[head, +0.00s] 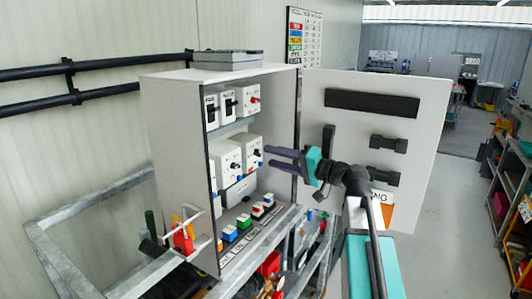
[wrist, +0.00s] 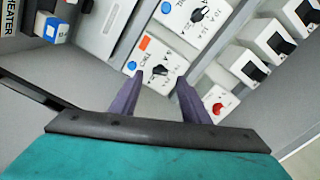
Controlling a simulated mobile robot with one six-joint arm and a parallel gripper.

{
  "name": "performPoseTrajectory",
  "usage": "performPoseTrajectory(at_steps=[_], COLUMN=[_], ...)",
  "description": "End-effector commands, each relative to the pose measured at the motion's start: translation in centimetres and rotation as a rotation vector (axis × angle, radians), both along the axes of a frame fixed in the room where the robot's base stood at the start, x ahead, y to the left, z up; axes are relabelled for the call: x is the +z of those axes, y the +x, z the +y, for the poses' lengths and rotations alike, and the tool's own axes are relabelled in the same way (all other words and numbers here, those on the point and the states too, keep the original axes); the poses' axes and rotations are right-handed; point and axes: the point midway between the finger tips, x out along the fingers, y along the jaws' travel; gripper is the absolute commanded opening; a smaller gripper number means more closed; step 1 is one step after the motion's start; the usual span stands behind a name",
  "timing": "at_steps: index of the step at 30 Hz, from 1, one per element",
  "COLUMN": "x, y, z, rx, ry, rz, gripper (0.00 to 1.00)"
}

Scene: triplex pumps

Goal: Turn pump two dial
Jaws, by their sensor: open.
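A white dial module (wrist: 165,60) with a black dial (wrist: 160,71), a blue button and an orange mark lies beyond my fingertips in the wrist view. Its small label appears to read "TWO", though it is blurred. In the head view this seems to be the right-hand dial (head: 256,152) of the cabinet's lower row. A second black dial (wrist: 197,15) is on the neighbouring module, also seen in the head view (head: 235,166). My gripper (head: 267,157) is open and empty, its purple fingers pointing at the right-hand module. In the wrist view the fingertips (wrist: 159,78) flank that dial; contact cannot be told.
The grey cabinet (head: 180,150) has its door (head: 405,110) open to the right. Above the dials are black switches (head: 229,104) and a red knob (head: 254,100). Coloured blocks (head: 244,221) stand on the cabinet floor. A metal rail frame (head: 75,205) stands to the left.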

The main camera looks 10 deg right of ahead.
Motion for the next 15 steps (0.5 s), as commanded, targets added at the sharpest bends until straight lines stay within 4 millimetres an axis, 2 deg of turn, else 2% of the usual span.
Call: performPoseTrajectory(at_steps=[6,15], x=[0.2,0.0], y=[1.9,2.6], z=[1.8,2.6], rx=[0.002,0.000], ry=[-0.001,-0.001], rz=[0.001,0.000], gripper=[0.42,0.42])
